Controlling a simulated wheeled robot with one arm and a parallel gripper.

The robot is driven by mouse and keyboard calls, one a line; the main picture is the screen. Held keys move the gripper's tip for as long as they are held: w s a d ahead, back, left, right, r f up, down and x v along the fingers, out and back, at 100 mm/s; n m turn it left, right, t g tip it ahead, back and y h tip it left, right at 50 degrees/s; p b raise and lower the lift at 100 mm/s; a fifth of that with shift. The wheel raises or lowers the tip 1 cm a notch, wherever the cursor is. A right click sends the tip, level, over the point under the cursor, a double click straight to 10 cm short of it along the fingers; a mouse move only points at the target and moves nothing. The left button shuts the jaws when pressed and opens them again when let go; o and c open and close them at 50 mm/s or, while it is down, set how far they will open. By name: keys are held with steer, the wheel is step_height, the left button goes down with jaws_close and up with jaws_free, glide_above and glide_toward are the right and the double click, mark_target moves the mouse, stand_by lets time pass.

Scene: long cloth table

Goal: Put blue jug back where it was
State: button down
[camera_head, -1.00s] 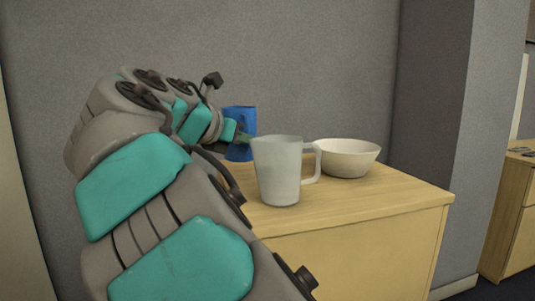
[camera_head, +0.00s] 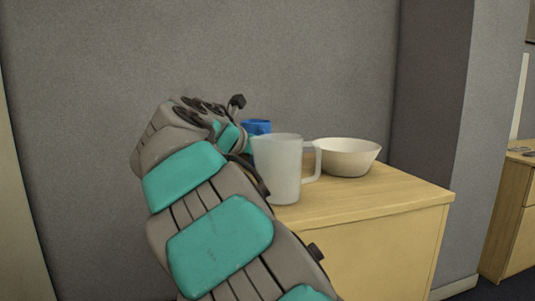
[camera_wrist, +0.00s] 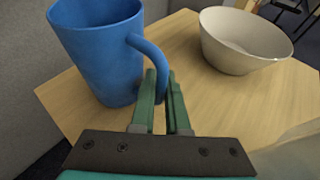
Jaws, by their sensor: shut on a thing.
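The blue jug (camera_head: 257,126) shows in the head view behind the pale jug, with only its upper part visible. In the wrist view the blue jug (camera_wrist: 98,50) is upright at the left, its handle towards the bowl. My gripper (camera_wrist: 161,78) is shut on the handle, one finger on each side. The jug's base looks close to the wooden top, but I cannot tell whether it touches. In the head view my arm and the pale jug hide my fingers.
A pale translucent jug (camera_head: 283,172) stands on the wooden cabinet top (camera_head: 380,197), in front of the blue jug. A cream bowl (camera_head: 348,158) stands to its right. A grey wall (camera_head: 330,60) rises behind. The top's front right is clear.

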stand_by(0.3)
steer(key=c, duration=0.9)
jaws_free()
steer(key=v, duration=1.2)
steer(key=shift+r, duration=0.1)
